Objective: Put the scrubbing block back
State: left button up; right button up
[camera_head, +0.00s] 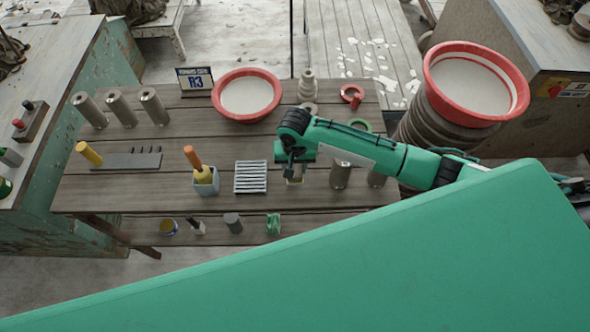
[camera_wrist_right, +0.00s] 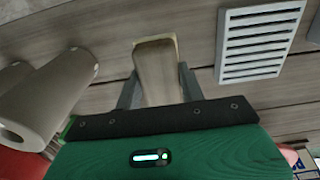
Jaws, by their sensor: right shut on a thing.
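The scrubbing block (camera_wrist_right: 157,72), a brownish wooden block with a pale edge at its far end, is between the two fingers of my right gripper (camera_wrist_right: 160,88) in the right wrist view. The gripper is shut on it. In the head view, my right gripper (camera_head: 294,168) is over the middle of the plank table (camera_head: 130,195), just right of a slatted white rack (camera_head: 251,177). A small pale part of the block shows beneath it there. Whether the block touches the table is hard to tell. My left gripper is not in view.
Metal cylinders (camera_head: 340,174) stand close right of the gripper. A grey cup (camera_head: 206,182) with an orange-handled tool is left of the rack. A red-rimmed basin (camera_head: 246,95) and sign (camera_head: 195,80) are behind. Several small items stand along the front.

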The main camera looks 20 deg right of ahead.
aim_at(295, 166)
jog(key=shift+f, duration=1.7)
jog(key=o, duration=1)
jog(key=shift+f, duration=0.1)
notch_tip(295, 166, up, 12)
jog(key=shift+r+b, duration=0.15)
jog(key=shift+b, duration=0.45)
